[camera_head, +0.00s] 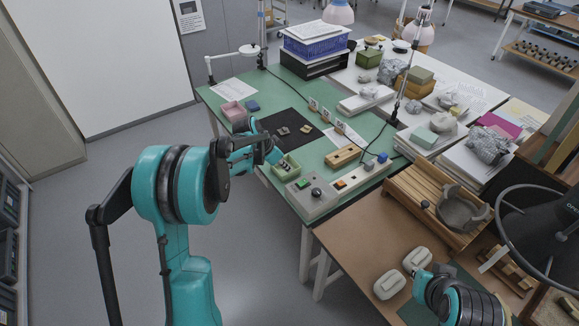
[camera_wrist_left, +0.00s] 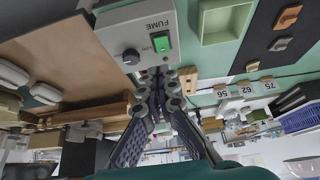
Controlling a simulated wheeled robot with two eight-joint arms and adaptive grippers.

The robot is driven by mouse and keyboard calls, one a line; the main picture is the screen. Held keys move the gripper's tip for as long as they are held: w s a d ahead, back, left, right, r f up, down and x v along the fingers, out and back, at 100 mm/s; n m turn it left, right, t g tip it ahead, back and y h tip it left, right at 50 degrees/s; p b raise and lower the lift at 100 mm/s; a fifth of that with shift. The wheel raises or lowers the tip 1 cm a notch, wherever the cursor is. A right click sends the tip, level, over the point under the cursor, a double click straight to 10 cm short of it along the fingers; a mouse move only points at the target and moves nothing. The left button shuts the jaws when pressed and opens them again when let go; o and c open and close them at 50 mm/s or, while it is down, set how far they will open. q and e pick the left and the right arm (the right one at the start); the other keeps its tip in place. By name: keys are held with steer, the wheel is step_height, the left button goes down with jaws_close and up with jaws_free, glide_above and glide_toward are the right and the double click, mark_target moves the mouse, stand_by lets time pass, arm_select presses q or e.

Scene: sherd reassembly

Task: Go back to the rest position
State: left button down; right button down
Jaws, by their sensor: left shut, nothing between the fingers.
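My left gripper (camera_head: 274,156) hangs over the front left edge of the green-topped table, by the small green tray (camera_head: 288,166). In the left wrist view its dark padded fingers (camera_wrist_left: 168,82) are closed together and hold nothing. Brown sherds (camera_head: 283,131) lie on a black mat (camera_head: 268,124) beyond the gripper.
A wooden block (camera_head: 345,155) and numbered tags stand on the green table. A pink box (camera_head: 232,110) sits at the left, and a blue crate (camera_head: 315,44) at the back. The brown bench (camera_head: 350,240) carries pale oval pads (camera_head: 389,284) and a wooden rack. Open floor lies left.

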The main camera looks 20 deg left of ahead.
stand_by(0.4)
arm_select(q)
steer(key=s+d+r+n+y, duration=0.1)
steer(key=s+d+r+n, duration=0.1)
steer(key=s+r, duration=0.35)
steer(key=s+d+r+n+t+y, duration=0.1)
steer(key=s+d+r+n, duration=0.1)
steer(key=s, duration=0.7)
steer(key=s+d+r+n+y, duration=0.15)
steer(key=s+r, duration=0.25)
steer(key=s, duration=0.4)
steer(key=s+f+n+t, duration=0.1)
steer(key=s+f+n, duration=0.1)
steer(key=s, duration=0.6)
steer(key=shift+d+f, duration=0.15)
steer(key=shift+f, duration=0.2)
steer(key=shift+s, duration=0.1)
